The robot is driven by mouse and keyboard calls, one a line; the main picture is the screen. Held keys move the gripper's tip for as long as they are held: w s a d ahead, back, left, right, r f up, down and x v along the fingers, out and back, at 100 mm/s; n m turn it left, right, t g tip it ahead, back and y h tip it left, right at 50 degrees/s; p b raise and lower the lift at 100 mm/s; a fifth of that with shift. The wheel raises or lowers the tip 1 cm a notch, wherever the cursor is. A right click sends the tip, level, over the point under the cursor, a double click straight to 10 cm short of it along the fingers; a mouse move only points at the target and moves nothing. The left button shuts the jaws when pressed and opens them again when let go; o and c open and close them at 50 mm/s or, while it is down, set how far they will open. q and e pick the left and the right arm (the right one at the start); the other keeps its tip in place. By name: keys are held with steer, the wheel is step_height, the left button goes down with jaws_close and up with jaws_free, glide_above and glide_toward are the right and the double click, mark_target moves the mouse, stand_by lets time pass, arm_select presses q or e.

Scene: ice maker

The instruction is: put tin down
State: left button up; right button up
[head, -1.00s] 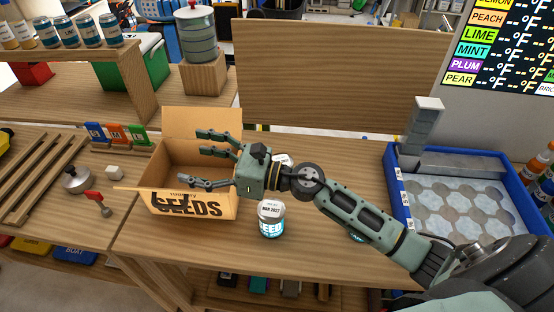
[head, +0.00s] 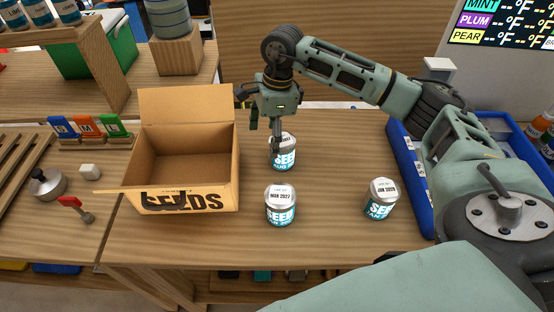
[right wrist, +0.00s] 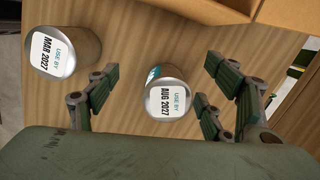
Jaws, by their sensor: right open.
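A seed tin with an AUG 2027 lid (head: 283,158) stands upright on the table, right of the cardboard box. It also shows in the right wrist view (right wrist: 167,95). My right gripper (head: 272,138) is open, pointing down at this tin. In the wrist view its fingers lie on both sides of the tin, with gaps visible. A MAR 2027 tin (head: 281,208) stands nearer the front; its lid shows in the wrist view (right wrist: 55,54). A third tin, its lid apparently reading JAN (head: 380,200), stands to the right. My left gripper is not in view.
The open cardboard SEEDS box (head: 221,197) stands left of the tins and looks empty. A blue tray (head: 412,190) lies on the right, partly hidden by my arm. A wooden board (head: 235,60) rises behind. The table (head: 330,230) is bare between and in front of the tins.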

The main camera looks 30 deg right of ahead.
mark_target(283, 138)
steer(key=shift+h, duration=0.6)
steer(key=d, duration=0.1)
steer(key=d+f+b, duration=0.1)
steer(key=d+f, duration=0.1)
steer(key=shift+w+d+b, duration=0.3)
steer(key=shift+d, duration=0.4)
steer(key=shift+d+f+m, duration=0.15)
steer(key=shift+m, duration=0.15)
steer(key=f, duration=0.2)
steer(key=f+p, duration=0.1)
steer(key=f, duration=0.1)
steer(key=f+p, duration=0.1)
steer(key=f, duration=0.2)
steer(key=shift+s+a, duration=0.2)
steer(key=shift+s, duration=0.1)
steer(key=shift+f, duration=0.2)
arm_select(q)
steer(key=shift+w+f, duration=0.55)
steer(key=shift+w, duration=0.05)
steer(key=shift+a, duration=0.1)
arm_select(e)
steer(key=shift+c, duration=0.5)
steer(key=shift+r, duration=0.1)
steer(key=c, duration=1.4)
